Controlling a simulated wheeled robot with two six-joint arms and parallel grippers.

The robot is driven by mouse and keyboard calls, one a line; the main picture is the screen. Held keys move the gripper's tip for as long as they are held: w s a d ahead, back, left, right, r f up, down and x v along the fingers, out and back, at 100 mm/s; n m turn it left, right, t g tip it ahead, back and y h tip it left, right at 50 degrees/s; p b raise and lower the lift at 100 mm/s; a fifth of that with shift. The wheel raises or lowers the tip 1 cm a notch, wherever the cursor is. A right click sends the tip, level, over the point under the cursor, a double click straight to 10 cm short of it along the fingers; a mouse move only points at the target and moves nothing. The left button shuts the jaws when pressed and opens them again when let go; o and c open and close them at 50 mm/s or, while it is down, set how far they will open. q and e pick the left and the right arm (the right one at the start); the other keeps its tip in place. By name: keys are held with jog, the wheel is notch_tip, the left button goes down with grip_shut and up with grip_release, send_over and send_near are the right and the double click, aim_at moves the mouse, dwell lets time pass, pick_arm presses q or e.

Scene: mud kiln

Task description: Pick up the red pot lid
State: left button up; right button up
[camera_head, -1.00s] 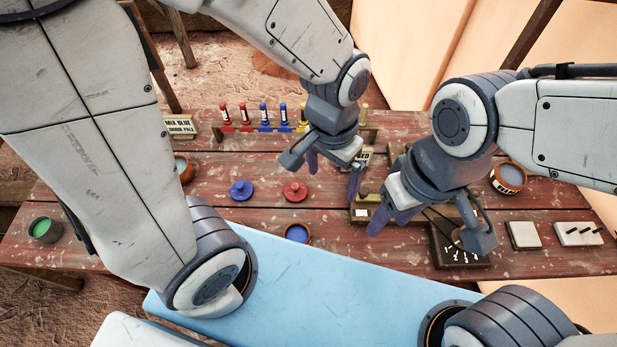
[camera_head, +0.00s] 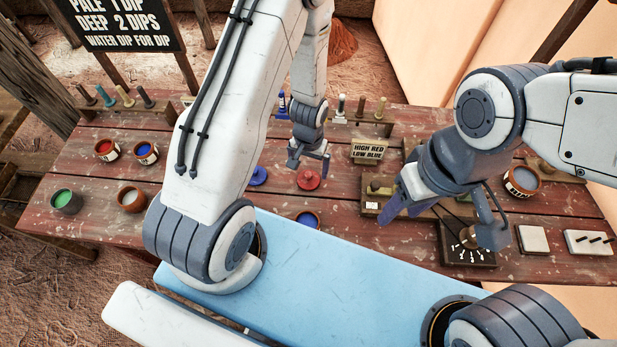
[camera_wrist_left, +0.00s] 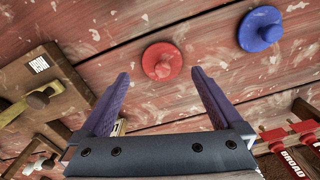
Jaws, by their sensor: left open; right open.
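The red pot lid (camera_head: 308,179), a round disc with a central knob, lies on the wooden table in the head view. It also shows in the left wrist view (camera_wrist_left: 162,62), beyond and between the fingertips. My left gripper (camera_head: 309,160) is open and empty, just behind and above the lid, apart from it. Its two fingers show spread in the left wrist view (camera_wrist_left: 160,78). The blue lid (camera_head: 258,176) lies to the left of the red one, partly hidden by my left arm. My right gripper (camera_head: 400,205) is open over the right part of the table.
A blue-filled pot (camera_head: 307,219) stands in front of the lids. A sign (camera_head: 374,151) reading "HIGH RED LOW BLUE" stands behind right. A dark board (camera_head: 466,245) is below my right gripper. Several paint pots, such as the green one (camera_head: 66,201), stand at the left.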

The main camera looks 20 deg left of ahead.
aim_at(308, 175)
pick_arm(q)
jog(key=f+b, duration=0.1)
jog(key=f, duration=0.1)
jog(key=f+b, duration=0.2)
jog(key=shift+w+a+f, duration=0.15)
jog(key=shift+w+f, duration=0.05)
jog(key=shift+f, duration=0.05)
jog(key=shift+f+b, duration=0.55)
jog(key=shift+b, duration=0.1)
jog(key=shift+r, duration=0.1)
jog(key=c, duration=1.1)
